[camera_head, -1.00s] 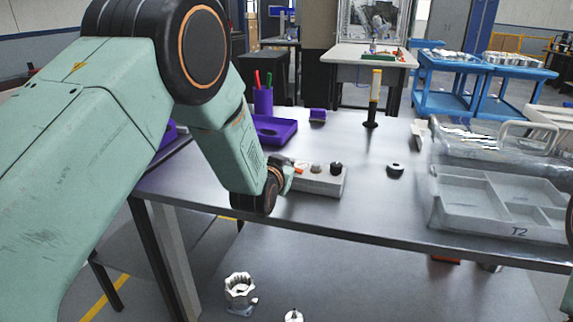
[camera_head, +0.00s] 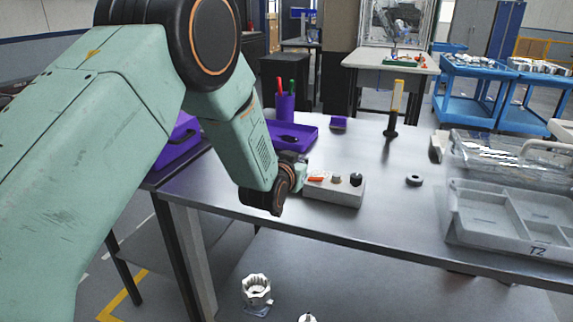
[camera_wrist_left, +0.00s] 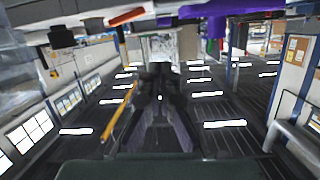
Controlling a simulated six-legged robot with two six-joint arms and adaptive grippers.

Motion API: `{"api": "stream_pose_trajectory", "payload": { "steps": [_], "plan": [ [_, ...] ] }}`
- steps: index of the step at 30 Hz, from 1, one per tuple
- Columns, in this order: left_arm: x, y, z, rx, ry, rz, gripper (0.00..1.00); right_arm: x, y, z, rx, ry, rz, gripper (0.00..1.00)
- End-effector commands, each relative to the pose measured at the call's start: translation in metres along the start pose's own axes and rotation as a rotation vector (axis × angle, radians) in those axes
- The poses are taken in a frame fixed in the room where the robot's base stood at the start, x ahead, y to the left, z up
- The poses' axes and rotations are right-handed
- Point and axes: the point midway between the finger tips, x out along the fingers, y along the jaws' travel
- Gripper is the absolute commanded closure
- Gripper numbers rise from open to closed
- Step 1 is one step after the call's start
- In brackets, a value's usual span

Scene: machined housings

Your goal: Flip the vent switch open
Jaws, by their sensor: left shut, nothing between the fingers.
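A grey control box (camera_head: 335,193) sits near the table's front edge, with an orange switch lever (camera_head: 317,178) at its left end, a grey knob and a black knob (camera_head: 356,179). My left gripper (camera_head: 300,170) is at the box's left end, close to the orange lever; my wrist partly hides its fingers, and I cannot tell if they touch. In the left wrist view my left gripper (camera_wrist_left: 160,97) is shut and empty. The orange lever (camera_wrist_left: 126,16) and black knob (camera_wrist_left: 61,38) show at that view's top edge. My right gripper is not in view.
A purple tray (camera_head: 303,131) and pen cup (camera_head: 285,106) stand behind the box. A black ring (camera_head: 414,180) and an upright yellow-and-black tool (camera_head: 393,107) are to its right. A grey T2 tray (camera_head: 470,236) fills the right side. The table between is clear.

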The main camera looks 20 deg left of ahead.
Motion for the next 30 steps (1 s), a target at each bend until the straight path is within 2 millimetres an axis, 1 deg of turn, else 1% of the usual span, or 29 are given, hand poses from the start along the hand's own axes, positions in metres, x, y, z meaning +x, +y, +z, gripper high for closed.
{"api": "stream_pose_trajectory", "payload": {
  "steps": [1,9,15,20,30],
  "plan": [
    [-0.009,0.0,0.002,0.0,-0.005,0.001,1.0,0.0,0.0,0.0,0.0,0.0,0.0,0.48],
    [-0.052,-0.003,0.003,0.0,-0.003,0.001,1.0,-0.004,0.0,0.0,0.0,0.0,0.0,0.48],
    [-0.075,-0.004,0.003,0.0,-0.003,0.001,1.0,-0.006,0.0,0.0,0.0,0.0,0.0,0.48],
    [-0.083,-0.005,0.003,0.0,-0.002,0.001,1.0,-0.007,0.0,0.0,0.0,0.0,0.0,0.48],
    [-0.084,-0.005,0.004,0.0,-0.002,0.001,1.0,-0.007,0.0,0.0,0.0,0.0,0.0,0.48]
  ]
}}
